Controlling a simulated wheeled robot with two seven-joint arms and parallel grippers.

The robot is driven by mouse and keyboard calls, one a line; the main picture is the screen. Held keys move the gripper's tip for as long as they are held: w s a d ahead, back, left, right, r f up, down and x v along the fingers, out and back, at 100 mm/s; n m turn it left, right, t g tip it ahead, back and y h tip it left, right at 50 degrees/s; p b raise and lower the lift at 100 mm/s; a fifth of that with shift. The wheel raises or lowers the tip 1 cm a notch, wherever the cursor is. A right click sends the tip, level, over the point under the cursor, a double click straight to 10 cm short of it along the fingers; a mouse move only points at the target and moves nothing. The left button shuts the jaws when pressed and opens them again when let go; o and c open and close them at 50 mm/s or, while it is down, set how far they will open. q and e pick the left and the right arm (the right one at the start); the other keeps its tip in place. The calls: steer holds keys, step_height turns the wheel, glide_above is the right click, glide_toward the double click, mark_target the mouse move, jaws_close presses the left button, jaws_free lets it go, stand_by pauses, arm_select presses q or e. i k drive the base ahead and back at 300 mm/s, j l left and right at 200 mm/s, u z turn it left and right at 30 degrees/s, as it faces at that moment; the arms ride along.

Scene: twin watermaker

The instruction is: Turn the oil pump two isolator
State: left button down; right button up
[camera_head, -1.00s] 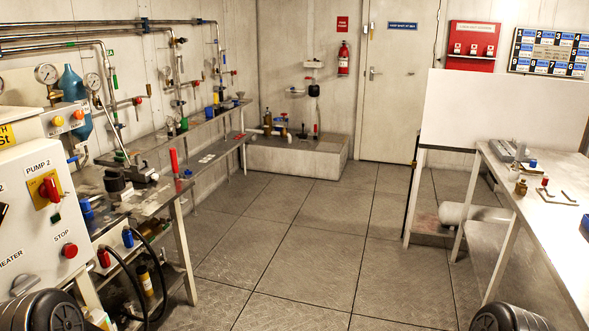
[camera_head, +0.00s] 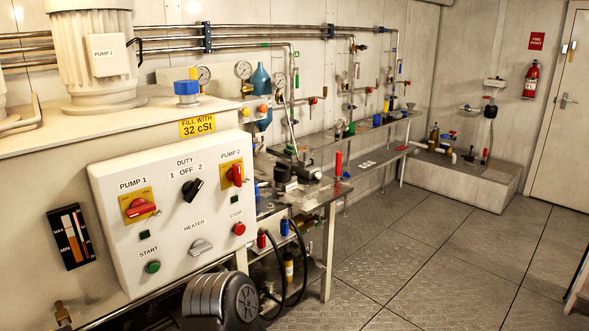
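The pump 2 isolator (camera_head: 234,174) is a red rotary handle on a yellow plate, at the upper right of a white control panel (camera_head: 115,268). Its handle looks close to upright. The matching pump 1 isolator (camera_head: 140,207) sits at the panel's left, with its handle lying nearly level. A black duty selector (camera_head: 193,190) is between them. A dark and grey rounded part, probably one of my arm links, shows at the bottom centre, below and in front of the panel. Neither gripper's fingers are in view.
A workbench (camera_head: 330,190) with valves, gauges and bottles runs along the wall right of the panel. Black hoses (camera_head: 300,262) hang at its near end. The tiled floor (camera_head: 420,265) to the right is clear. A pump 2 motor (camera_head: 95,55) stands above the panel.

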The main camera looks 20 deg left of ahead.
mark_target(234, 174)
steer(key=u, duration=1.2)
